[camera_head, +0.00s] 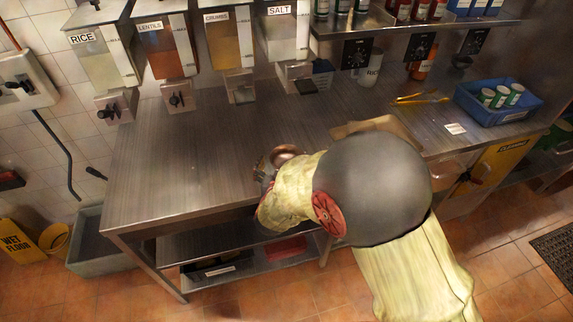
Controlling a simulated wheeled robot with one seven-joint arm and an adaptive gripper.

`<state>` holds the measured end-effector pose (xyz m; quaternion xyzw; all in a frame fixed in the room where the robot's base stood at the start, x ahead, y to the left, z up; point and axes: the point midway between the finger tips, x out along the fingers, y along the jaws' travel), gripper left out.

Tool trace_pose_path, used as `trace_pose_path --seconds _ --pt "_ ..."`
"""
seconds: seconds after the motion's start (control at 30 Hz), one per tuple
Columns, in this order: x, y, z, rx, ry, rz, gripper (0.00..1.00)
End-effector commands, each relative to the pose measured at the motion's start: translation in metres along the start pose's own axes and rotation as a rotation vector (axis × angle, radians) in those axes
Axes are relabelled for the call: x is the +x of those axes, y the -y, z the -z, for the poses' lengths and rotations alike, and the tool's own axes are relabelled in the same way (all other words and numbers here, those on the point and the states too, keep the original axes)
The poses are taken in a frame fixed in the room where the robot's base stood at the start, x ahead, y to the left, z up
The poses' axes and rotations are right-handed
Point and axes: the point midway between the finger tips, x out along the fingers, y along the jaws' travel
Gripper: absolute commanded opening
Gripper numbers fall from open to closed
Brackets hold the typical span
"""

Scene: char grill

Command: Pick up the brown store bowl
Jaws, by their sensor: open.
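A small brown, shiny rounded thing (288,152), which looks like the brown bowl, sits on the steel table near its middle. My arm, in a pale yellow sleeve, hides much of it. My gripper (266,172) is at the end of the sleeve, right beside the bowl at its lower left, and it is open. My arm hides most of the fingers, so I cannot tell whether they touch the bowl or reach around its rim.
The steel table (180,160) is clear to the left. Dispensers labelled rice, lentils, crumbs and salt (283,35) hang behind it. A brown board (350,128) lies behind my arm. A blue crate (505,103) holding green-and-white cans stands at the right.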

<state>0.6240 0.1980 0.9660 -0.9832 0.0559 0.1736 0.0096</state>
Motion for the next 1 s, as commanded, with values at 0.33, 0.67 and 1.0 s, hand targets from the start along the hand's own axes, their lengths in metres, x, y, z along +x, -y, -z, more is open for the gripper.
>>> trace_pose_path --seconds 0.33,0.67,1.0 --pt "0.043 -0.002 0.003 -0.001 0.001 0.001 1.00" --pt "0.043 -0.002 0.004 0.000 0.000 0.001 0.93" --pt "0.043 -0.002 0.004 0.000 0.000 0.001 0.73"
